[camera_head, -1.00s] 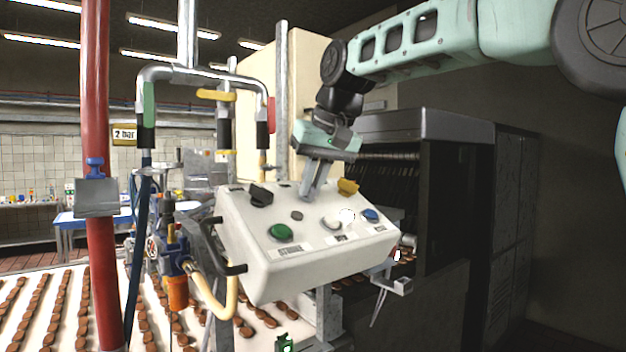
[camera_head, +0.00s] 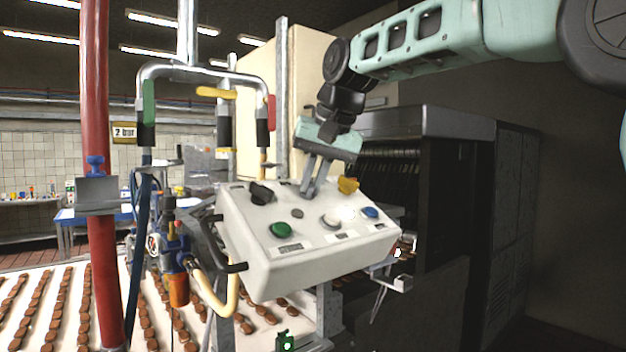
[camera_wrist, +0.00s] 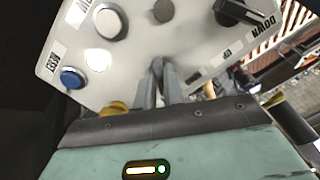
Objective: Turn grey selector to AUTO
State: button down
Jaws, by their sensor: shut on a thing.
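The pale control panel (camera_head: 262,268) carries a black selector (camera_head: 261,193) at left, a yellow selector (camera_head: 348,186) at right and several buttons. My gripper (camera_head: 308,192) reaches down to the panel's upper part, between these two selectors. Its fingers are close together, shut on the grey selector, which they and the gripper body almost wholly hide. In the wrist view my gripper's fingertips (camera_wrist: 158,66) meet the panel face. A label beside them there is too small to read, so the selector's setting cannot be told.
A green button (camera_head: 281,230), a white button (camera_head: 330,222) and a blue button (camera_head: 370,213) lie nearer the panel's front. A black handle (camera_head: 235,267) sticks out at its left. A dark machine (camera_head: 450,190) stands close behind on the right.

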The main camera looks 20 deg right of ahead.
jog(key=c, duration=1.5)
grip_release()
jog(key=v, duration=1.7)
jog(key=shift+r+b, duration=0.25)
jog(key=shift+b, duration=0.05)
